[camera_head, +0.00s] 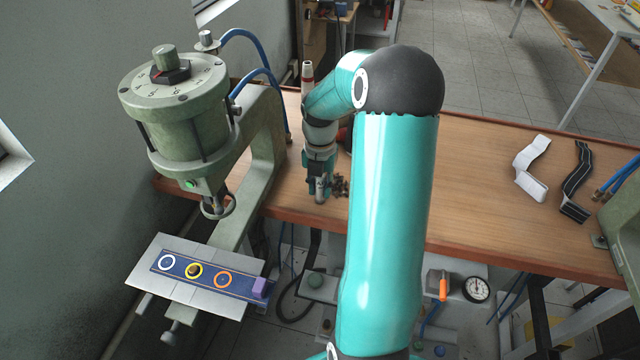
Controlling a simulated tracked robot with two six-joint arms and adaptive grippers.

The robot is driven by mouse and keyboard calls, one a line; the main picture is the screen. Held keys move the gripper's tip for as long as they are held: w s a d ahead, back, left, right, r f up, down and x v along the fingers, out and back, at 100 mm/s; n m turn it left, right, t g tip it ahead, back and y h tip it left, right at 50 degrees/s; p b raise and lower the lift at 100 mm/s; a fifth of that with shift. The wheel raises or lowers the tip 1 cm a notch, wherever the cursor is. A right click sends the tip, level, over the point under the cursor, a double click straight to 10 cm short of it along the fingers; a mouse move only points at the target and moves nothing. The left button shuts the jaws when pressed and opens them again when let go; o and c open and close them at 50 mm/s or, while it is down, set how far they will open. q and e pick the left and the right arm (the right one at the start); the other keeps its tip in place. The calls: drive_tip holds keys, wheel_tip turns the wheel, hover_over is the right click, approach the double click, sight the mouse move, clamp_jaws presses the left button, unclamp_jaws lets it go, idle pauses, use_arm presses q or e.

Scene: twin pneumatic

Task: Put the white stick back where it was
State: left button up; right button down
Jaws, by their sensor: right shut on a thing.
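My right gripper (319,182) points down over the left part of the wooden bench, with its arm reaching in from the bottom middle. It is shut on a small pale upright piece (320,190), which looks like the white stick. The fingers hide part of it, and I cannot tell whether its lower end touches the bench. My left gripper is not in view.
A green press (175,115) stands at the left. Small dark bits (341,186) lie beside my gripper. A white-and-red bottle-like thing (307,75) stands behind my arm. White (532,168) and black (577,180) folded strips lie at the right. The bench (480,190) between is clear.

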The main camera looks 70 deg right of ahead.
drive_tip(key=shift+f, duration=0.15)
drive_tip(key=c, duration=0.9)
unclamp_jaws()
drive_tip(key=shift+c, duration=0.2)
wheel_tip(320, 180, up, 12)
drive_tip(key=shift+r+b, duration=0.2)
drive_tip(key=shift+b, duration=0.1)
